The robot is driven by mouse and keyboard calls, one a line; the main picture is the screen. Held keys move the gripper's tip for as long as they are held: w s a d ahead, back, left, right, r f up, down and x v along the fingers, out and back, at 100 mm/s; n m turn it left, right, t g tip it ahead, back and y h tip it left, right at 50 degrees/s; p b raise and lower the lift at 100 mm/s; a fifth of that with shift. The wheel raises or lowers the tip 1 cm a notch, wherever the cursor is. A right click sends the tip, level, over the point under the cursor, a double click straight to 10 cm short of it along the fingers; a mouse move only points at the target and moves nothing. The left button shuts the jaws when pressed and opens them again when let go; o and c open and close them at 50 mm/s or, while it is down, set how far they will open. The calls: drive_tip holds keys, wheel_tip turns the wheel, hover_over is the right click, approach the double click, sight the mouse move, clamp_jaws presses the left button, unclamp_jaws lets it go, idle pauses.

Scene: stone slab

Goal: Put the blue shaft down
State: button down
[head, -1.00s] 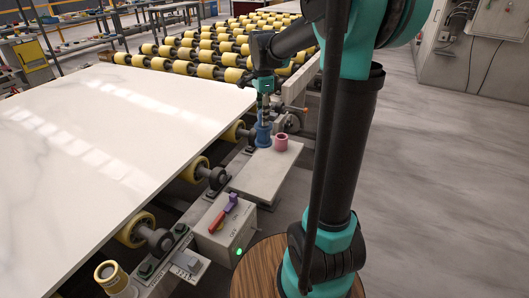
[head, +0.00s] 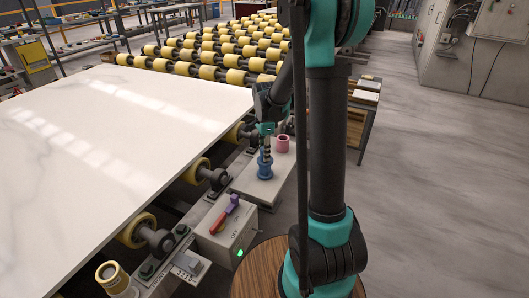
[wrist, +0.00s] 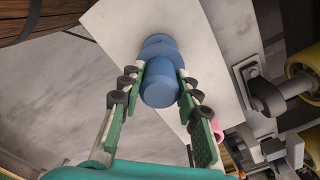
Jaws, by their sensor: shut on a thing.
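The blue shaft (head: 265,170) stands upright over the grey block top (head: 247,187) beside the slab's edge. It also shows in the wrist view (wrist: 160,82), where a wider blue part lies beyond the near end. My gripper (head: 265,151) is above it in the head view, with its fingers closed on the shaft's upper part. In the wrist view my gripper (wrist: 157,92) has one finger on each side of the shaft. I cannot tell whether the shaft's base touches the block or hangs slightly above it.
A pink ring-like piece (head: 282,145) stands on the block just behind and right of the shaft. The white stone slab (head: 120,150) lies close on the left. A control box (head: 228,232) with a red and purple handle is in front. The block's near part is clear.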

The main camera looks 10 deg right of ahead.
drive_tip(key=shift+f, duration=0.15)
drive_tip(key=c, duration=1.1)
unclamp_jaws()
wheel_tip(320, 180, up, 12)
drive_tip(key=shift+r, duration=0.1)
drive_tip(key=shift+s+d, duration=0.1)
drive_tip(key=shift+s, duration=0.3)
drive_tip(key=s+d+f+n+t, duration=0.2)
drive_tip(key=s+f+n, duration=0.4)
drive_tip(key=s+n, duration=0.2)
drive_tip(key=s+d+f+n+t, duration=0.1)
drive_tip(key=s+f+n, duration=0.4)
drive_tip(key=s, duration=0.8)
drive_tip(key=n+t, duration=0.1)
drive_tip(key=n, duration=0.2)
drive_tip(key=shift+s+d+f, duration=0.15)
drive_tip(key=shift+d+f, duration=0.2)
drive_tip(key=shift+d, duration=0.05)
